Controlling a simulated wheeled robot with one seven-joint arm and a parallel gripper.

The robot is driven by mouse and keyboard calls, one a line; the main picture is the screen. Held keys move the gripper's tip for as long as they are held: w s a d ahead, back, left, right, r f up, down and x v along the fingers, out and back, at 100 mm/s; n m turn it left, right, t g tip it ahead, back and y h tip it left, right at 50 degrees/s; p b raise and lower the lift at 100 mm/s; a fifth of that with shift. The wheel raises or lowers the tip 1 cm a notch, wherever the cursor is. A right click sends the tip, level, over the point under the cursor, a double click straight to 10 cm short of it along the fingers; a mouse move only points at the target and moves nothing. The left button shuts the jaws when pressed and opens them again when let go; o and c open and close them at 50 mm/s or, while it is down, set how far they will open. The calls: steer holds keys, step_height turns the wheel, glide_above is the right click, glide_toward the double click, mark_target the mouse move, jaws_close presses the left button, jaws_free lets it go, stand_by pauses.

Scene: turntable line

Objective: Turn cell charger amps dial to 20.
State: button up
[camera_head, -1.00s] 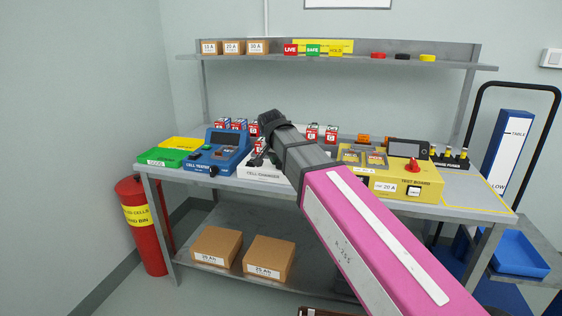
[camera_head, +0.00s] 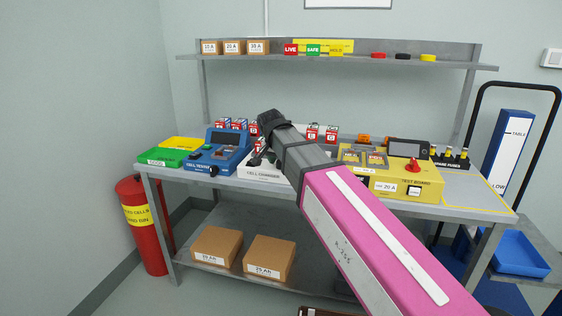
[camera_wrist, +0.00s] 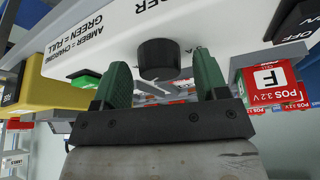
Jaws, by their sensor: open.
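The white cell charger (camera_head: 262,174) stands on the bench between the blue tester and my arm; in the wrist view its white face (camera_wrist: 110,40) fills the upper middle. Its black dial (camera_wrist: 158,58) shows in the wrist view, with amps marks not readable. My gripper (camera_wrist: 160,84) is open. Its two green fingers stand to the left and right of the dial, with a visible gap on each side. I cannot tell how deep the fingertips reach past the knob. In the head view my arm hides the dial.
The blue cell tester (camera_head: 216,153) stands left of the charger, the yellow test board (camera_head: 400,182) right. A shelf (camera_head: 350,60) runs above the bench.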

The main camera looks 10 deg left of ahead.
steer(key=shift+r, duration=0.1)
steer(key=v, duration=1)
steer(key=shift+s+r, duration=0.15)
steer(key=shift+r, duration=0.15)
